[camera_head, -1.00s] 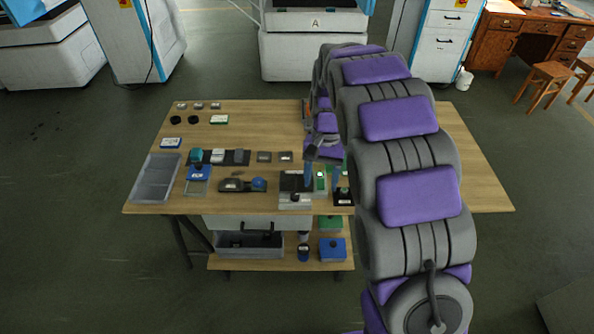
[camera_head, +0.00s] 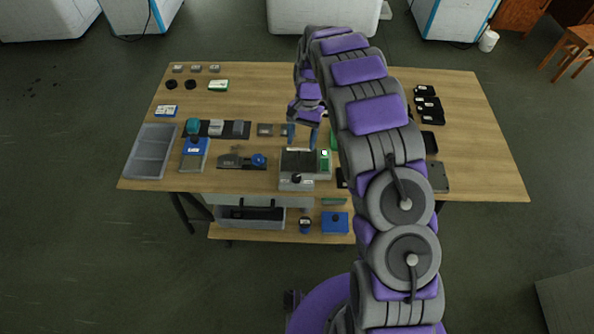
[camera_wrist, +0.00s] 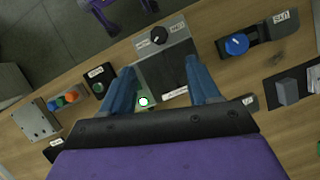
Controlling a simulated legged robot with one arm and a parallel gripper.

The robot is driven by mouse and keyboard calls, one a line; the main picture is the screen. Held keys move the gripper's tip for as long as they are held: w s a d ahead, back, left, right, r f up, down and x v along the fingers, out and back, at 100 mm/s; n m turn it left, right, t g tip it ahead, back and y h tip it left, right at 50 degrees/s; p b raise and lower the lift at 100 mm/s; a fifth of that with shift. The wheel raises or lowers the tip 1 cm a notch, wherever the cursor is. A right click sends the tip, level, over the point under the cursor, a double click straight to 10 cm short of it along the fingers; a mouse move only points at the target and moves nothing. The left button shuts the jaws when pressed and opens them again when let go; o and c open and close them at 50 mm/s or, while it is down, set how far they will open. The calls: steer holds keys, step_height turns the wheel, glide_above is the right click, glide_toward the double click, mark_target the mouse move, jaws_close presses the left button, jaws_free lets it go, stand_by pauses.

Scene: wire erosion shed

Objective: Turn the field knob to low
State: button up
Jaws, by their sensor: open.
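A grey box with a dark top plate stands near the table's front edge in the head view. Its front part carries a black knob (camera_head: 297,179), which I take to be the field knob. In the wrist view the black knob (camera_wrist: 159,35) sits between small white labels, too small to read surely. My gripper (camera_head: 302,142) is open and empty, above the box's far side. In the wrist view my gripper's (camera_wrist: 160,65) blue fingers straddle the dark plate, apart from the knob. No contact with the knob shows.
A device with a blue knob (camera_head: 258,160) stands left of the box. A green-topped part (camera_wrist: 146,102) lies close by the box, partly hidden by a finger. A grey tray (camera_head: 151,152) is at the table's left end. My arm hides part of the right side.

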mark_target(295, 175)
steer(key=b+x, duration=0.2)
steer(key=x, duration=1)
steer(key=shift+s+f, duration=0.1)
steer(key=shift+f, duration=0.3)
steer(key=c, duration=1)
steer(key=shift+c, duration=0.2)
steer(key=shift+n, duration=0.3)
steer(key=n+h+p, duration=0.1)
steer(key=n+p, duration=0.1)
steer(key=n+h+p, duration=0.1)
steer(key=n, duration=0.1)
steer(key=shift+a+r+p, duration=0.15)
steer(key=shift+a+p, duration=0.1)
steer(key=shift+p, duration=0.15)
steer(key=n+h+p, duration=0.1)
steer(key=n, duration=0.1)
steer(key=n+h+p, duration=0.1)
steer(key=n+p, duration=0.1)
steer(key=n, duration=0.1)
steer(key=shift+a+n+t, duration=0.15)
steer(key=shift+n+t, duration=0.15)
